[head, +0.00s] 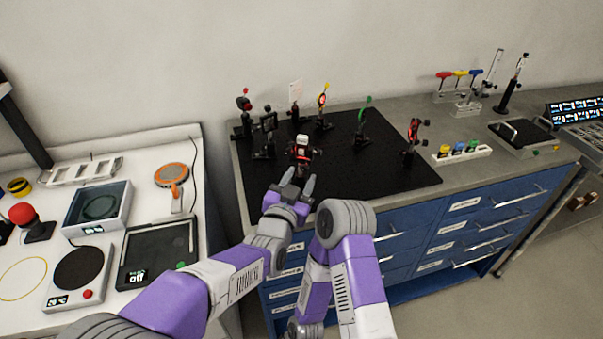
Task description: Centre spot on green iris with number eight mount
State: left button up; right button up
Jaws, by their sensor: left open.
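A green-topped optic on a post, which looks like the green iris (364,112), stands on the black breadboard (390,178) right of its middle. No number eight is readable on any mount, so I cannot tell which is number eight. A red and black mount with a white top (302,150) stands near the board's middle-left. My left gripper (297,182) is open over the board's front edge, just in front of that mount, with nothing visible between its fingers. My right arm is folded beside it, and its gripper fingers do not show.
Other posts stand on the board: a black mount (267,125), a yellow-topped one (322,100), a red one (412,132) and a white card (295,90). A white instrument table (140,150) is left. The board's front right is clear.

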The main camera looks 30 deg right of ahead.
aim_at(305, 168)
pick_arm(q)
jog(key=shift+x, duration=1.25)
grip_shut()
